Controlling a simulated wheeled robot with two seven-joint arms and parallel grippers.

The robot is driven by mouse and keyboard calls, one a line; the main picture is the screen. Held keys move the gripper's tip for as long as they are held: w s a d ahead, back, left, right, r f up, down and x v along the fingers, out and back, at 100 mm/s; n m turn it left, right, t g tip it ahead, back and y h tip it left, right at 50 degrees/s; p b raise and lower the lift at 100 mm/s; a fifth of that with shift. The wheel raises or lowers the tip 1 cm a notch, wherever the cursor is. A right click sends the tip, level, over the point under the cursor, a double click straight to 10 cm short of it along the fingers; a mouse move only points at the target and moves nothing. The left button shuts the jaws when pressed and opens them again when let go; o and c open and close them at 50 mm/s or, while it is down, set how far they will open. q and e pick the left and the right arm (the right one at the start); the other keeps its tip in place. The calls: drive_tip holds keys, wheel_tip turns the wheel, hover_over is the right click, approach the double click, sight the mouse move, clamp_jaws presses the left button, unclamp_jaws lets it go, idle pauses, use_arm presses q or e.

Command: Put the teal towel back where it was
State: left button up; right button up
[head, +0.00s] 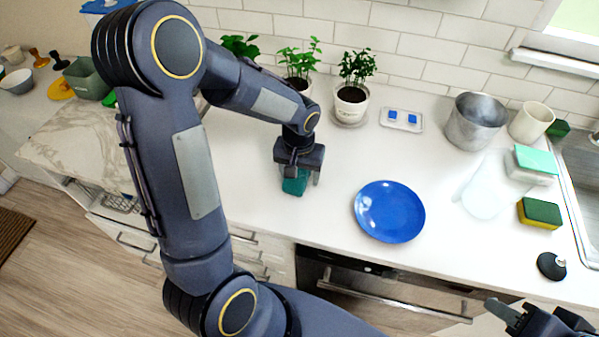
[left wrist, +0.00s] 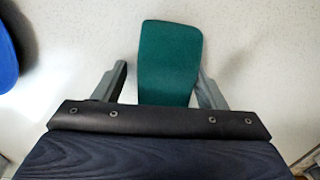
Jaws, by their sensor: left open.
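The teal towel (head: 295,184) lies on the white counter, left of the blue plate, partly hidden by my left gripper in the head view. In the left wrist view the towel (left wrist: 169,62) is a dark teal rounded rectangle between the two fingers. My left gripper (head: 299,179) is open and points down over the towel, with a finger on each side of it; it also shows in the left wrist view (left wrist: 163,88). I cannot tell whether the fingers touch the towel. My right gripper (head: 535,318) is at the lower right corner, partly cut off, away from the towel.
A blue plate (head: 390,211) lies right of the towel. Potted plants (head: 351,101) stand along the back wall, with a small white tray (head: 402,120), a metal pot (head: 475,121) and a cream cup (head: 531,121). A sponge (head: 539,213) lies near the sink. The counter left of the towel looks clear.

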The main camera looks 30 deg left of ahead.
use_arm(q)
drive_tip(key=shift+s+a+f, duration=0.3)
drive_tip(key=shift+s+f, duration=0.1)
drive_tip(key=shift+f, duration=0.15)
drive_tip(key=shift+r+p, duration=0.5)
drive_tip(key=r, duration=1.1)
drive_tip(key=shift+w+a+r, duration=0.1)
drive_tip(key=shift+w+a, duration=0.05)
drive_tip(key=shift+w, duration=0.15)
drive_tip(key=s+d+r+t+h, duration=0.2)
drive_tip(key=s, duration=0.6)
drive_tip(key=s+d+r+m+t+h, duration=0.1)
drive_tip(key=s+d+r+t, duration=0.1)
drive_tip(key=s, duration=0.6)
drive_tip(key=shift+s+d+t+h, duration=0.2)
drive_tip(key=shift+s+t+h, duration=0.2)
drive_tip(key=shift+t, duration=0.3)
drive_tip(key=shift+r, duration=0.1)
